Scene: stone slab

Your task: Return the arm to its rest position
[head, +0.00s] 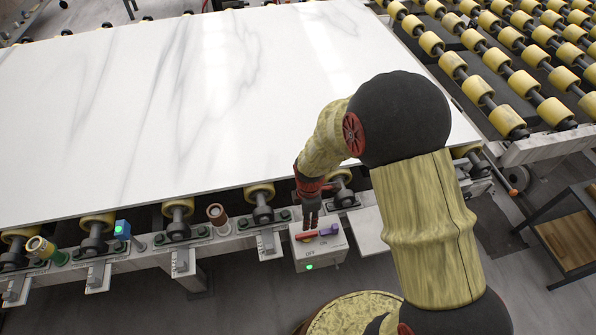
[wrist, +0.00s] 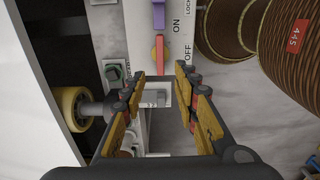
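My arm reaches from the lower right of the head view over the edge of the roller table. My gripper (head: 311,222) points down just above a pale switch box (head: 320,255). In the wrist view my gripper (wrist: 160,72) shows its two fingers spread apart with nothing between them. The box has a red switch (head: 306,236) and a purple switch (head: 328,230), with OFF and ON printed by them. The red switch (wrist: 159,52) lies just beyond the fingertips in the wrist view; I cannot tell whether anything touches it. A green light (head: 309,267) glows on the box.
A white marble slab (head: 180,100) lies on yellow rollers behind the box. More yellow rollers (head: 500,60) stand at the upper right. A dark-framed wooden stand (head: 570,238) is at right.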

